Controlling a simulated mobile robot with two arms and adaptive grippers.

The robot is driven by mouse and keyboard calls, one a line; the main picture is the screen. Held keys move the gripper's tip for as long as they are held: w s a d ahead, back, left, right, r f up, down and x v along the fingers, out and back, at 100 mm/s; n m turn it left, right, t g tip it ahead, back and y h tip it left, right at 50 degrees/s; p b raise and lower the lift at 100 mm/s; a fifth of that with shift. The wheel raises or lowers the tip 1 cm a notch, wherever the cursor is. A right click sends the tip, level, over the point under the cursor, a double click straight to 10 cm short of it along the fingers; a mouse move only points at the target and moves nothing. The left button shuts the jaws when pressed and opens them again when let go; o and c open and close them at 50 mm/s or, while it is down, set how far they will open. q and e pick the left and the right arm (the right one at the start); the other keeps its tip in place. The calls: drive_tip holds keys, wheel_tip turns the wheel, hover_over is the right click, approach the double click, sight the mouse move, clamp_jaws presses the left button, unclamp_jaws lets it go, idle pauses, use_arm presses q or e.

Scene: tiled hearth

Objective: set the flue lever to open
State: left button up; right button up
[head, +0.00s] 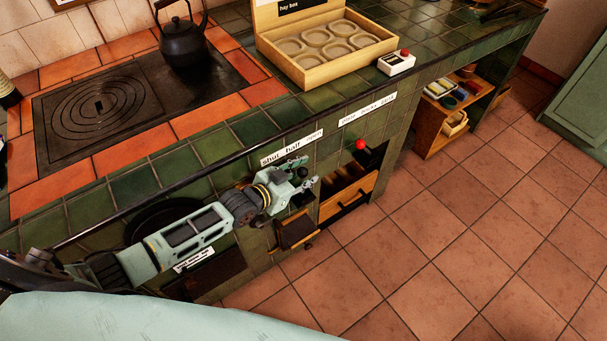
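A white label strip reading "shut half open" (291,147) is on the green tiled front of the hearth. My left gripper (306,184) is just below this strip, close to the tiled front. No flue lever handle can be made out clearly there; my gripper covers part of that spot. Whether its fingers are apart or closed on something is too small to tell. A red ball knob (361,145) shows further right, under a second label strip (367,109) whose words are hard to read. My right gripper is not in view.
A black kettle (184,42) stands on the dark hotplate (97,112). A wooden hay box (333,62) and a small white box with a red button (396,62) are on the counter. A wooden drawer (348,196) is below. The tiled floor at right is clear.

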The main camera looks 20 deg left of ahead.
use_arm(q)
drive_tip(key=shift+f, duration=0.1)
clamp_jaws()
idle(0.5)
